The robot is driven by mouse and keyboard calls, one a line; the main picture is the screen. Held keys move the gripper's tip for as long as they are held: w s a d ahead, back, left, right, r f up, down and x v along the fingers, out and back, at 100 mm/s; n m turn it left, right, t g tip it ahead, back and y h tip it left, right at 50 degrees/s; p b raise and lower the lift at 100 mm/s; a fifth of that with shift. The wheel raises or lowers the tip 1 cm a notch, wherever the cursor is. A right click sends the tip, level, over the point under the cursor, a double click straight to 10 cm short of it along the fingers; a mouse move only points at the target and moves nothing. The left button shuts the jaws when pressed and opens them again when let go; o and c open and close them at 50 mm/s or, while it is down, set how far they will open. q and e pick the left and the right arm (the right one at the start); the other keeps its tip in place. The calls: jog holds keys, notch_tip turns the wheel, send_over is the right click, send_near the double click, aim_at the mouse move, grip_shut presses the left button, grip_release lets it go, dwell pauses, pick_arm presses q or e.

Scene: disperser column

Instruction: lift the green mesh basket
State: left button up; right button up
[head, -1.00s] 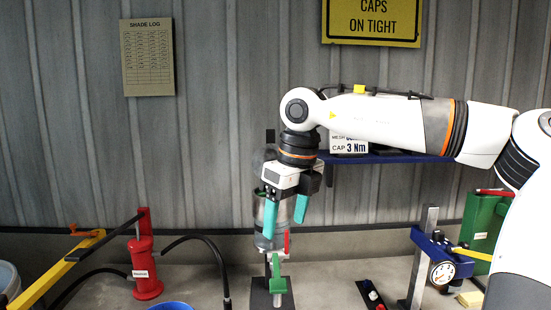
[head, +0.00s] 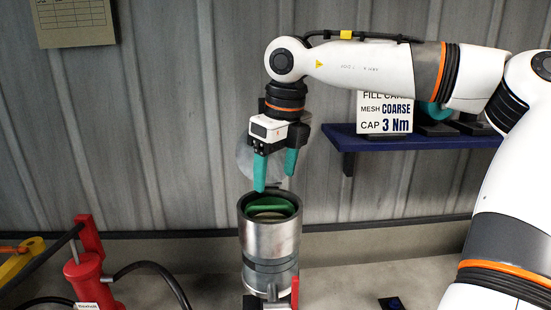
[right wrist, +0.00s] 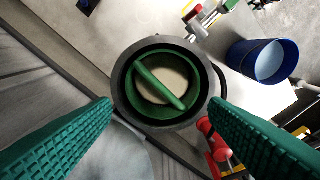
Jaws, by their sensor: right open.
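The green mesh basket (head: 268,206) sits inside the open top of the grey metal column (head: 270,242). In the right wrist view its green bar handle (right wrist: 160,88) runs diagonally across the round opening, over a pale mesh floor. Only its top shows; the rest is hidden in the column. My right gripper (head: 275,178) points down just above the column mouth, open and empty. In the right wrist view its green fingers (right wrist: 160,102) are spread on either side of the column rim. My left gripper is not in view.
A round grey disc (head: 245,157) is partly hidden behind my right gripper. A blue shelf (head: 420,142) with a sign (head: 384,112) is on the wall at right. A red pump (head: 87,275) with a black hose stands left. A blue bucket (right wrist: 264,62) shows in the wrist view.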

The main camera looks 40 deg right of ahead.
aim_at(272, 206)
jog(key=f, duration=0.3)
jog(key=f+p, duration=0.1)
jog(key=f, duration=0.2)
jog(key=w+f, duration=0.1)
jog(key=f, duration=0.2)
jog(key=shift+a+f+p, duration=0.2)
jog(key=shift+f+p, duration=0.15)
jog(key=shift+a+f, duration=0.1)
jog(key=shift+f, duration=0.4)
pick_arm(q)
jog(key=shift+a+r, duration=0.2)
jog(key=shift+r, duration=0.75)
pick_arm(e)
jog(key=shift+w+f, duration=0.1)
jog(key=shift+f, duration=0.05)
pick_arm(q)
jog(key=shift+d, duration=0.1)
pick_arm(e)
jog(key=shift+c, duration=0.3)
jog(key=c, duration=1)
pick_arm(q)
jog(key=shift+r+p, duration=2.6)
jog(key=shift+p, duration=0.1)
pick_arm(e)
jog(key=shift+r, duration=5.1)
